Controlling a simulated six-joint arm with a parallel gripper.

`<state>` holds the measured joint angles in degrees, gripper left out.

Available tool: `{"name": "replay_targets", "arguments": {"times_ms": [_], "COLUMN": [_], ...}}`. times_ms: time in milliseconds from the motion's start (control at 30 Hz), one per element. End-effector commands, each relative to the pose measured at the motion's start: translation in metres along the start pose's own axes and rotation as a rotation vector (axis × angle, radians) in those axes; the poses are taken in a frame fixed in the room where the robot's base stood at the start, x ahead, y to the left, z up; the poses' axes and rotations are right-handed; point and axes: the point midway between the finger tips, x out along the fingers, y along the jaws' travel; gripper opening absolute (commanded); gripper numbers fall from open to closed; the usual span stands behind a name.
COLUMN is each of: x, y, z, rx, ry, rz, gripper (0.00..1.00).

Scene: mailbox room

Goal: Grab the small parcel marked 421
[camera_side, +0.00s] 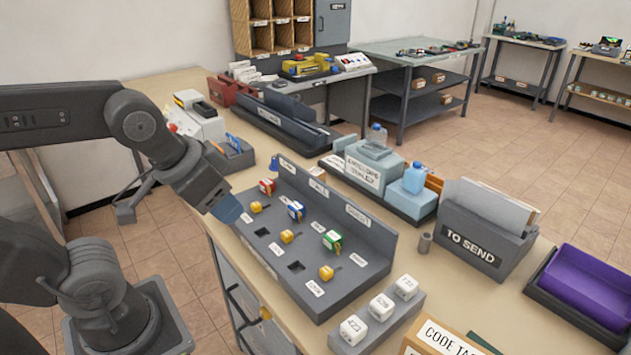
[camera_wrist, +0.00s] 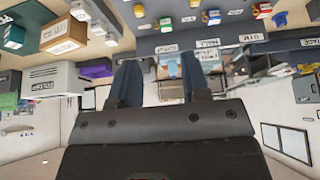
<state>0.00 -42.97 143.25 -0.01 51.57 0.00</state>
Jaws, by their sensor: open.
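Three small white parcels stand in a row on a grey stepped block at the bench's front edge in the side view. The nearest parcel (camera_side: 353,330) seems to read 423. The middle parcel (camera_side: 381,307) and the far parcel (camera_side: 406,287) carry numbers too small to read surely, so I cannot tell which is 421. My gripper (camera_side: 228,210) is open and empty, with blue fingers, left of the sloped grey panel and well away from the parcels. In the wrist view its two fingers (camera_wrist: 160,80) stand apart with nothing between them.
The grey panel (camera_side: 345,290) with coloured knobs lies between my gripper and the parcels. A cardboard box (camera_side: 440,338) stands right of the parcels. A TO SEND holder (camera_side: 480,238) and a purple bin (camera_side: 588,283) stand farther right. Bare bench (camera_side: 448,283) shows behind the parcels.

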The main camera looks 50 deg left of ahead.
Motion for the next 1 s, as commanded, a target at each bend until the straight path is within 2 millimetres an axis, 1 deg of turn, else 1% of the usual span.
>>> {"name": "replay_targets", "arguments": {"times_ms": [300,367,600,700,900,967,1000], "x": [0.000,0.000,0.000,0.000,0.000,-0.001,-0.002], "y": [0.000,0.000,0.000,0.000,0.000,-0.001,-0.002], "z": [0.000,0.000,0.000,0.000,-0.001,-0.005,-0.010], "rx": [0.000,0.000,0.000,0.000,0.001,0.011,0.024], "ry": [0.000,0.000,0.000,0.000,0.000,-0.003,-0.009], "rz": [0.000,0.000,0.000,0.000,0.000,-0.002,-0.005], "gripper": [0.43,0.47,0.70,0.78,0.78,0.78,0.78]}}
